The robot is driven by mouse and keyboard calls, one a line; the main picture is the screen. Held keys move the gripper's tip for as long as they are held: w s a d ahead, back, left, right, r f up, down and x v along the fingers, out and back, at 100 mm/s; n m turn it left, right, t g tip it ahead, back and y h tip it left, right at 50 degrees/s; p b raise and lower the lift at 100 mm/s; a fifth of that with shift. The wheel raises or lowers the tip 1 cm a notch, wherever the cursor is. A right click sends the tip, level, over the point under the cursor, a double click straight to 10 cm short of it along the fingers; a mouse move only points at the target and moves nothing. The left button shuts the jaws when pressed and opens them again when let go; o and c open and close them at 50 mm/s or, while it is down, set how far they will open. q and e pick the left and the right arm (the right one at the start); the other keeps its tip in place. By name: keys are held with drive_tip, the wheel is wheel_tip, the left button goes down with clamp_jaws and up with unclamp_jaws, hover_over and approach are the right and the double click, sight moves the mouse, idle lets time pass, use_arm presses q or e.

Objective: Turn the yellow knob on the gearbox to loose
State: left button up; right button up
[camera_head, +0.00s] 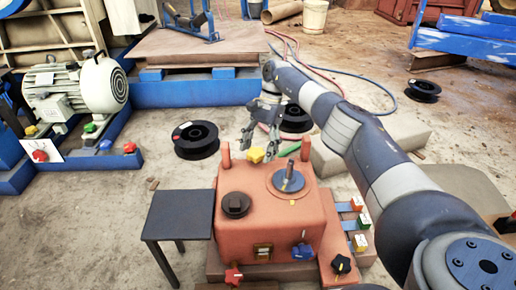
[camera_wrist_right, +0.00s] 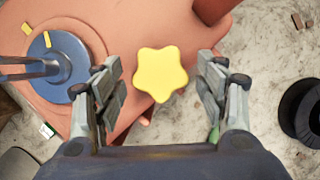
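The yellow knob (camera_head: 256,155) is star-shaped and sits at the back edge of the orange-red gearbox (camera_head: 262,222). In the right wrist view the yellow knob (camera_wrist_right: 161,73) lies between the two fingers, a little beyond their tips. My right gripper (camera_head: 259,136) is just above and behind the knob in the head view. In the right wrist view the gripper (camera_wrist_right: 160,88) is open, with gaps on both sides of the knob and no visible contact. My left gripper is not in view.
A shaft on a grey-blue disc (camera_head: 289,181) stands on the gearbox beside the knob. Other knobs are black (camera_head: 341,264), blue (camera_head: 302,251) and red (camera_head: 233,276). A small dark table (camera_head: 180,214) stands left. Black spools (camera_head: 196,139) lie on the floor behind.

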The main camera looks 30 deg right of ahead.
sight(258, 151)
wheel_tip(258, 151, up, 10)
idle(0.6)
idle(0.4)
